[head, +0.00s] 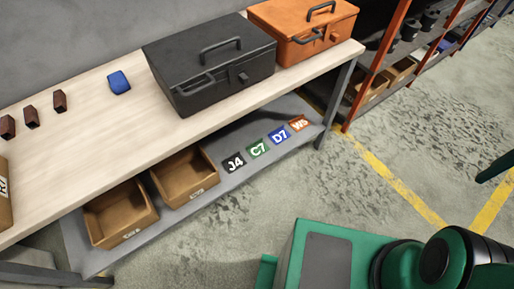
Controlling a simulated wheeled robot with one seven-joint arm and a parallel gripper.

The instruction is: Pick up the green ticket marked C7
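The green ticket marked C7 (258,150) lies flat on the grey lower shelf (222,185) of the workbench. It is in a slanted row, between the black ticket marked J4 (235,163) on its left and the blue ticket marked D7 (279,136) on its right. An orange ticket (299,123), which seems to read W5, is at the right end of the row. My gripper's fingers are not in view. My green base and part of my arm show at the lower right, apart from the bench.
A black toolbox (210,65) and an orange toolbox (305,30) stand on the benchtop (90,100) above. Two cardboard bins (120,212) (185,178) sit on the lower shelf left of the tickets. A bench leg (338,105) stands right of them. Floor before the shelf is clear.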

